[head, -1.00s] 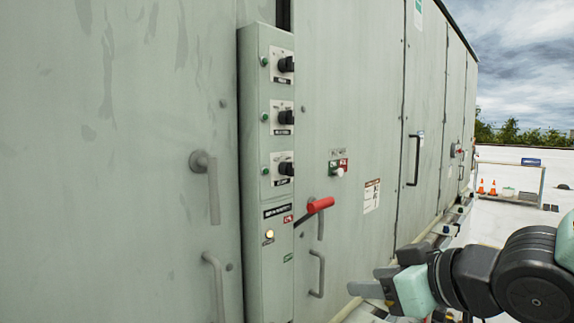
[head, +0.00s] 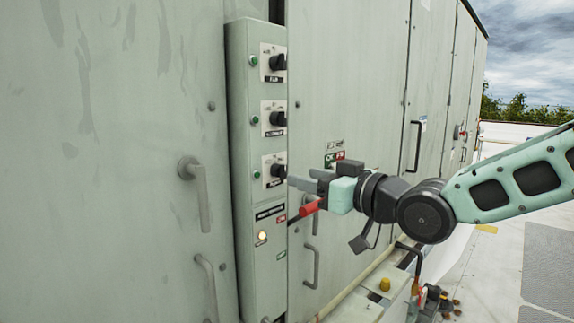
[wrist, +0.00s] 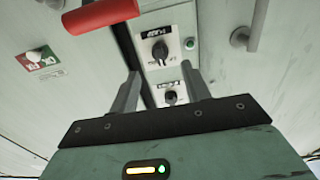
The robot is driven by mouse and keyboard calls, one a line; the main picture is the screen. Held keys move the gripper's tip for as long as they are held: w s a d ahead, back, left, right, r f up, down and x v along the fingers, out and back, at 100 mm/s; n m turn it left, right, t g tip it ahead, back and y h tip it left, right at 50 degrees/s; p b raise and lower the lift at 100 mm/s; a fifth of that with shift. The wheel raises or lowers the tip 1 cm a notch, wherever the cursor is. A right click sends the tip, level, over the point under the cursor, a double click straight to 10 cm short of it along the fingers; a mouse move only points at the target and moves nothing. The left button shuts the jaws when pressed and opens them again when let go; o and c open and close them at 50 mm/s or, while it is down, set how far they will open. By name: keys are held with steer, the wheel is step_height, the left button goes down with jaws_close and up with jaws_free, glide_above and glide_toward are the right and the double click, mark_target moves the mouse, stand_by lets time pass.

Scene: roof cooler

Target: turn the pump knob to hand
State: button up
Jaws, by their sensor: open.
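A narrow grey-green control box (head: 255,200) carries three black rotary knobs on white plates, one above another: a top knob (head: 277,62), a middle knob (head: 277,118) and a bottom knob (head: 277,171). Their labels are too small to read, so I cannot tell which is the pump knob. My gripper (head: 303,181) is open, just right of the bottom knob and apparently apart from it. In the wrist view, the bottom knob (wrist: 160,50) shows beyond and between the open fingers, with the middle knob (wrist: 171,97) below it. Nothing is between the fingers.
A red-handled lever (head: 308,208) sticks out just below my gripper and looms close in the wrist view (wrist: 100,14). A lit lamp (head: 262,236) is lower on the box. Door handles (head: 200,180) flank it. A small red-and-green plate (wrist: 40,60) is on the neighbouring panel.

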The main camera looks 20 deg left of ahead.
mark_target(285, 172)
steer(key=p+x, duration=0.2)
steer(key=x, duration=0.3)
steer(key=shift+a+r, duration=0.1)
steer(key=shift+a, duration=0.15)
steer(key=shift+w+a, duration=0.25)
steer(key=shift+a, duration=0.15)
steer(key=c, duration=1)
